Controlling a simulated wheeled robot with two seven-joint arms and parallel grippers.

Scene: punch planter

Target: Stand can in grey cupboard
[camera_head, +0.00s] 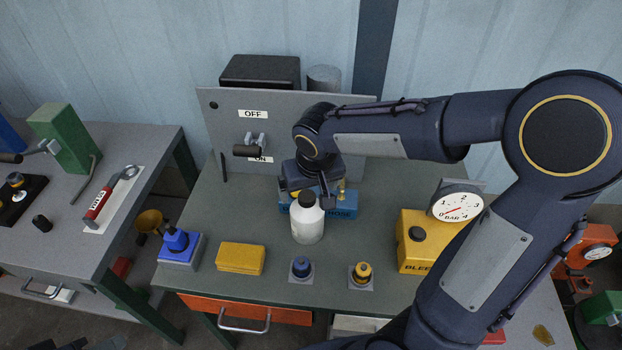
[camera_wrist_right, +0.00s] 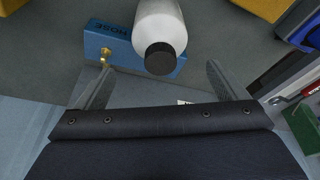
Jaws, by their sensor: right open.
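A white can with a black cap (camera_head: 307,220) stands upright on the grey-green workbench, in front of the blue HOSE block (camera_head: 346,206). My right gripper (camera_head: 318,190) is at the block, just behind the can, with its fingers partly hidden in the head view. In the right wrist view, my gripper (camera_wrist_right: 158,67) is open and empty, and the can (camera_wrist_right: 162,22) shows between and beyond the fingertips, its black cap toward the gripper. I cannot pick out a grey cupboard in either view.
A grey panel with an OFF/ON lever (camera_head: 225,125) stands behind. A yellow box (camera_head: 240,258), a blue knob (camera_head: 301,268), a yellow knob (camera_head: 361,273) and a yellow gauge unit (camera_head: 415,250) surround the can's front and sides. A second bench (camera_head: 140,150) is at left.

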